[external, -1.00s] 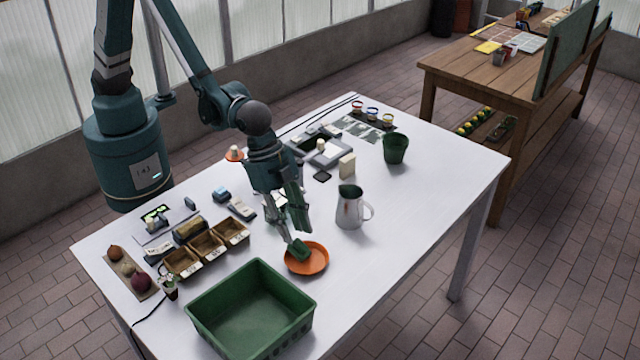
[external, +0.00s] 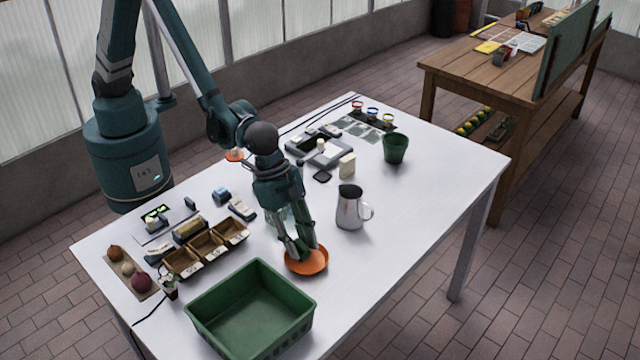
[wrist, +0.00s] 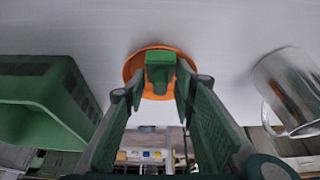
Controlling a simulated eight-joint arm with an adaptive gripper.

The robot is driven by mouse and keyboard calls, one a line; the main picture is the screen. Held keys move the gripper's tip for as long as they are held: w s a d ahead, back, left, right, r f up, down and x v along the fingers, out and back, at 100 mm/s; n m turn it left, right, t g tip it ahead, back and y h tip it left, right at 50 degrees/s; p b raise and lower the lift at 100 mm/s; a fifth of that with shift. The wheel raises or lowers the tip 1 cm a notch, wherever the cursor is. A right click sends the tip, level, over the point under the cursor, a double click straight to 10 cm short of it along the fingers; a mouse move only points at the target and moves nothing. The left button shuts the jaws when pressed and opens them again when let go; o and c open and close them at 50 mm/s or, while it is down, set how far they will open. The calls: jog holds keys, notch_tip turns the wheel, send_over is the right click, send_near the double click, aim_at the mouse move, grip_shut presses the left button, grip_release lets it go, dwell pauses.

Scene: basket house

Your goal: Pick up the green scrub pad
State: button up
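The green scrub pad (wrist: 160,68) rests on the orange dish (wrist: 135,66) in the wrist view. In the external view the orange dish (external: 319,267) stands on the white table, and the pad is hidden or blends with my fingers. My gripper (external: 303,254) points down low over the dish. In the wrist view my gripper (wrist: 158,88) is open, with one finger on each side of the pad's line. A gap shows between the fingers and the pad. I cannot tell how far the tips are above the dish.
A green basket (external: 203,325) stands in front of the dish at left. A metal pitcher (external: 349,212) stands to its right. Small wooden boxes (external: 206,247) lie to the left, and a green pot (external: 396,148) is further back. The table's right side is clear.

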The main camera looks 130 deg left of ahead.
aim_at(300, 242)
jog(key=c, duration=0.5)
jog(key=shift+r+p, duration=0.7)
jog(key=shift+r, duration=4.3)
